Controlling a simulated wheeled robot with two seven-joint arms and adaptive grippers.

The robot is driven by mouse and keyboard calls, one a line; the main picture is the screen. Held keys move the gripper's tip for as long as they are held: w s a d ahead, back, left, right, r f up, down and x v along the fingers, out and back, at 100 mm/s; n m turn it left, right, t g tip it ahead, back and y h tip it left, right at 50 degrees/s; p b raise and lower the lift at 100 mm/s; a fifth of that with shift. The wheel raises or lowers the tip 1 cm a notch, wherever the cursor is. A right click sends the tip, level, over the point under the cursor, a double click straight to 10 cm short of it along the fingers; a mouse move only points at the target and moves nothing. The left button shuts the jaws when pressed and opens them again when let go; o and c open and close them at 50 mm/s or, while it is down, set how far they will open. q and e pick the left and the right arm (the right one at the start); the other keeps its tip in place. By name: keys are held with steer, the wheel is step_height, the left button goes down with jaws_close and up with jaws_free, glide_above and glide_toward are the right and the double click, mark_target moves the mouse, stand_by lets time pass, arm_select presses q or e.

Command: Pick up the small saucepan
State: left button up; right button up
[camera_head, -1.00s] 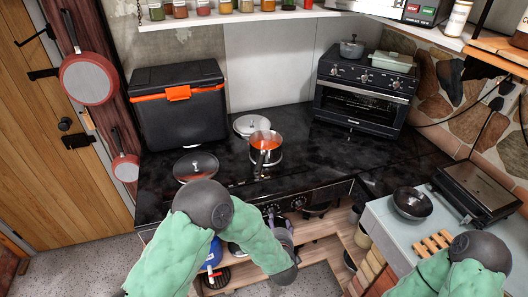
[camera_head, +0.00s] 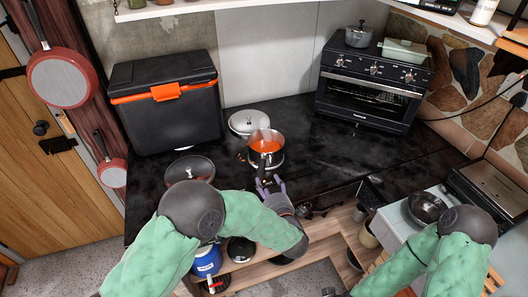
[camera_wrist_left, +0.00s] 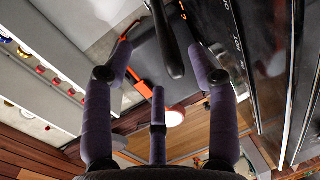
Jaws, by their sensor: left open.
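The small saucepan (camera_head: 265,142) stands upright on the black cooktop in the head view, with orange-red contents. Its dark handle (camera_head: 262,168) points toward me, and a dark handle (camera_wrist_left: 167,38) also shows in the left wrist view. My left gripper (camera_head: 271,184) is open at the cooktop's front edge, its purple fingers near the handle's end. In the left wrist view, the handle lies between the spread fingers (camera_wrist_left: 160,58), with gaps on both sides. My right arm (camera_head: 440,255) shows at the lower right, but its gripper cannot be made out.
A pale lid (camera_head: 248,122) lies behind the saucepan, and a dark pan (camera_head: 190,168) is to its left. A black cool box (camera_head: 165,115) stands at the back left, and a toaster oven (camera_head: 370,95) at the back right. The cooktop right of the saucepan is clear.

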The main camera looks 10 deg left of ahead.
mark_target(261, 170)
arm_select(q)
steer(key=b+x, duration=0.1)
steer(key=x, duration=0.7)
steer(key=shift+a+f, duration=0.15)
steer(key=shift+f, duration=0.05)
steer(key=shift+w+a, duration=0.15)
steer(key=shift+w, duration=0.1)
jaws_close()
steer(key=shift+r, duration=0.2)
